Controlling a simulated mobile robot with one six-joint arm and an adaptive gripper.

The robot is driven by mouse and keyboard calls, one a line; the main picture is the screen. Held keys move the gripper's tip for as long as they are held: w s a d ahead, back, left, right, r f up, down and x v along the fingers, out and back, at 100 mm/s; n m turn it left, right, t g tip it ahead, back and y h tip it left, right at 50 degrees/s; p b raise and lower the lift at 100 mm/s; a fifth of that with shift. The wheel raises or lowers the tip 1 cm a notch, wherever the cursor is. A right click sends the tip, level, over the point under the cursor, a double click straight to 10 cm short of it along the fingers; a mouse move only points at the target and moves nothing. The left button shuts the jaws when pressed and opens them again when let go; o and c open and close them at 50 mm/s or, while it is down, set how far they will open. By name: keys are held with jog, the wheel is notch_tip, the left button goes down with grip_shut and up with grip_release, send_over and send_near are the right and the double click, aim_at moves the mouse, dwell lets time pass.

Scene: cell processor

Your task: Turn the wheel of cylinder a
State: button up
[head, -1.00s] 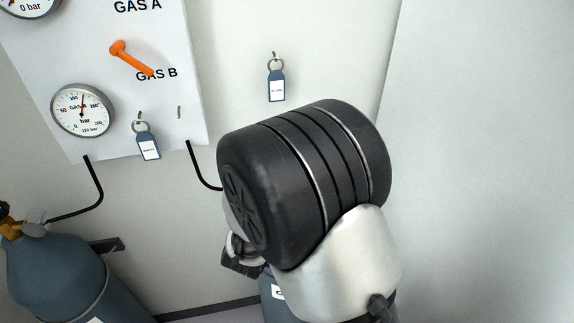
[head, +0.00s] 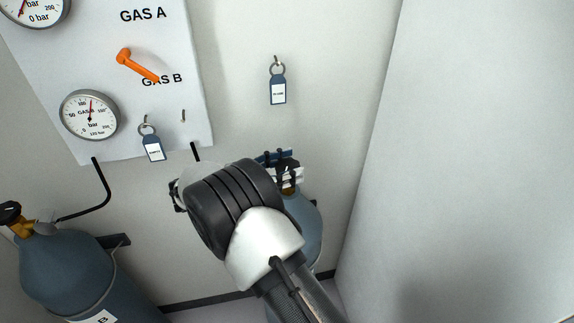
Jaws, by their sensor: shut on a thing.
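The right gas cylinder (head: 309,222) is blue-grey and stands by the back wall, partly behind my arm. Its black wheel (head: 288,163) sits on top, above a small brass valve. My gripper (head: 281,167) is at this wheel, with blue and white finger parts on either side of it, and is shut on it. My wrist hides part of the gripper and the valve. The left gas cylinder (head: 65,270) has a brass valve and its own black wheel (head: 10,212).
A white panel (head: 120,110) carries an orange lever (head: 137,65) and gauges, including the lower gauge (head: 90,115). Blue key tags hang at the panel (head: 154,149) and on the wall (head: 278,91). A plain pale wall (head: 460,150) closes off the right side.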

aim_at(288, 165)
jog(key=shift+w+m+g+h, duration=0.1)
jog(key=shift+m+g+h, duration=0.4)
jog(key=shift+m+g, duration=0.55)
jog(key=shift+r+g, duration=0.15)
jog(key=shift+g, duration=0.3)
jog(key=o, duration=1.1)
notch_tip(288, 165, up, 10)
jog(key=shift+f, duration=0.1)
